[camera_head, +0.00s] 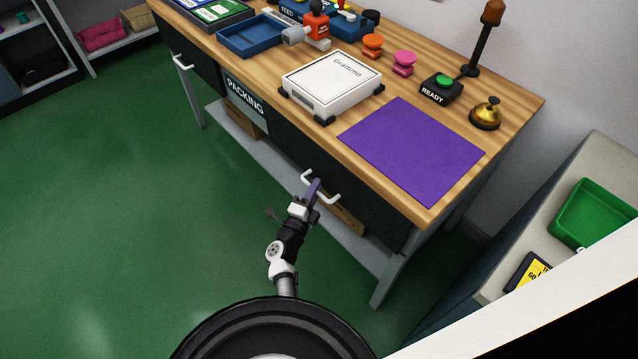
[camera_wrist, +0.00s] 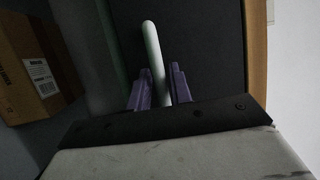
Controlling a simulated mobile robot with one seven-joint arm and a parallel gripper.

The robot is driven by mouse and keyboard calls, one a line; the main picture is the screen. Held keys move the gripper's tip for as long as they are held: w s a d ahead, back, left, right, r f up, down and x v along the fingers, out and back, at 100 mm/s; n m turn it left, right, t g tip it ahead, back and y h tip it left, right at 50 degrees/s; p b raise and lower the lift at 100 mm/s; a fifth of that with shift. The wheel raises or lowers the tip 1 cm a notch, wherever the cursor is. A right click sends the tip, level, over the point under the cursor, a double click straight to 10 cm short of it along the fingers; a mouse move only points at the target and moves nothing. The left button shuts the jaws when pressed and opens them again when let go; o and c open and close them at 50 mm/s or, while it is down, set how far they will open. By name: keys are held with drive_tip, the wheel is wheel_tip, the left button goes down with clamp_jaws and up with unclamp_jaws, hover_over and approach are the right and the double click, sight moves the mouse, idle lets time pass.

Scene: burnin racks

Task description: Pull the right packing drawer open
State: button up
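The right packing drawer (camera_head: 378,222) is a dark front under the right end of the wooden bench, and it looks flush with the bench. Its white bar handle (camera_head: 332,199) sticks out from the front. My gripper (camera_head: 313,187), with purple fingers, is at this handle. In the wrist view, the handle (camera_wrist: 151,40) runs between the two fingers of my gripper (camera_wrist: 161,88), with one finger close against each side. The fingers look shut on the handle. The part of the handle lower between the fingers is hidden by the gripper body.
The bench top (camera_head: 415,95) holds a white box (camera_head: 330,85), a purple mat (camera_head: 412,150), a bell (camera_head: 485,115) and a green button (camera_head: 443,82). A left drawer handle (camera_head: 183,62) and lower shelf (camera_head: 275,165) show. A grey cabinet (camera_head: 500,265) stands right. The green floor is clear at left.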

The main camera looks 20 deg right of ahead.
clamp_jaws()
idle(0.3)
drive_tip(key=shift+a, duration=0.1)
